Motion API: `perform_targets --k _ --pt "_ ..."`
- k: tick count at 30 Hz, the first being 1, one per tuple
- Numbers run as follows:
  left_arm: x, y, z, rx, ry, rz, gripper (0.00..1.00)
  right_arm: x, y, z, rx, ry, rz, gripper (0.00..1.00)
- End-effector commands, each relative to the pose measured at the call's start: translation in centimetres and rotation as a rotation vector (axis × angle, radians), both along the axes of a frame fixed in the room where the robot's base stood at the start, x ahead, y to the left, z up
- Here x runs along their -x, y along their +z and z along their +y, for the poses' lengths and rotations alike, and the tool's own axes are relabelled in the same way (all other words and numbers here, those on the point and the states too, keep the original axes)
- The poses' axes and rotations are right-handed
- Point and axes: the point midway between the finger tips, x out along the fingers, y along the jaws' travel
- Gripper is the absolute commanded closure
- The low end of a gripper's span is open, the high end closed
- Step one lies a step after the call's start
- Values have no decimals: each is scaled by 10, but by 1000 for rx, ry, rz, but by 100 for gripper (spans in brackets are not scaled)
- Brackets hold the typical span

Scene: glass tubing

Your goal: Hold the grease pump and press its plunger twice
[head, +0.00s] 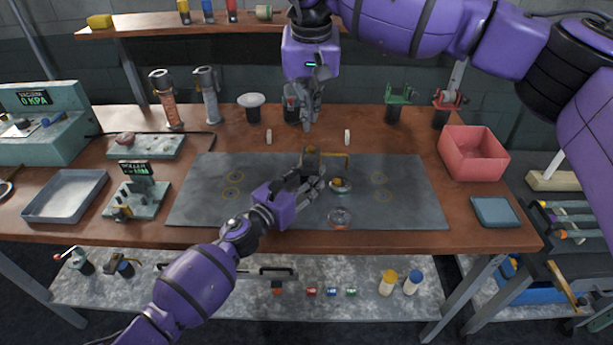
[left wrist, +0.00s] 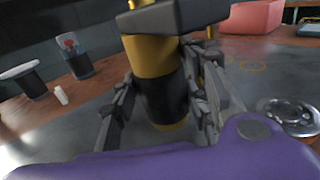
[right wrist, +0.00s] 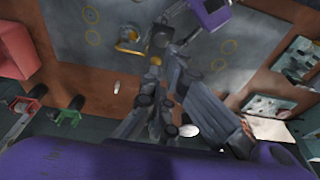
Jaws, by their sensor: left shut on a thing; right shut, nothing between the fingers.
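The grease pump (head: 311,156) stands over the grey mat (head: 410,205), with a dark head and a yellow spout pointing right. In the left wrist view its yellow and black body (left wrist: 150,55) looks roughly upright. My left gripper (head: 312,184) is shut around the lower, black part of the body (left wrist: 165,100). I cannot tell whether the pump's base touches the mat. My right gripper (head: 306,118) is shut and empty, pointing down above and behind the pump, apart from its head. The pump head also shows beyond the fingers in the right wrist view (right wrist: 160,37).
A red bin (head: 472,155) stands at the right. A grey tray (head: 65,196) and a teal gauge block (head: 137,195) are at the left. Most of the mat is clear.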

Motion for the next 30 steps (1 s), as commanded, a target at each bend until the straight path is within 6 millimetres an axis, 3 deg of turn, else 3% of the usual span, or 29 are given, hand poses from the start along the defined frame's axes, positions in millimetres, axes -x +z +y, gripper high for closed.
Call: perform_targets --k 3,10,15,24,25,30 --pt "0 0 0 0 0 0 98 5 30 1 -2 0 -5 100" --pt "0 0 0 0 0 0 98 14 70 0 -2 -1 -3 100" --pt "0 0 0 0 -1 0 98 17 83 0 0 -1 -1 100" --pt "0 0 0 0 -1 0 98 17 85 0 0 -1 0 100" --pt "0 0 0 0 0 0 54 17 85 0 0 -1 0 100" --pt "0 0 0 0 0 0 36 17 85 0 0 -1 0 100"
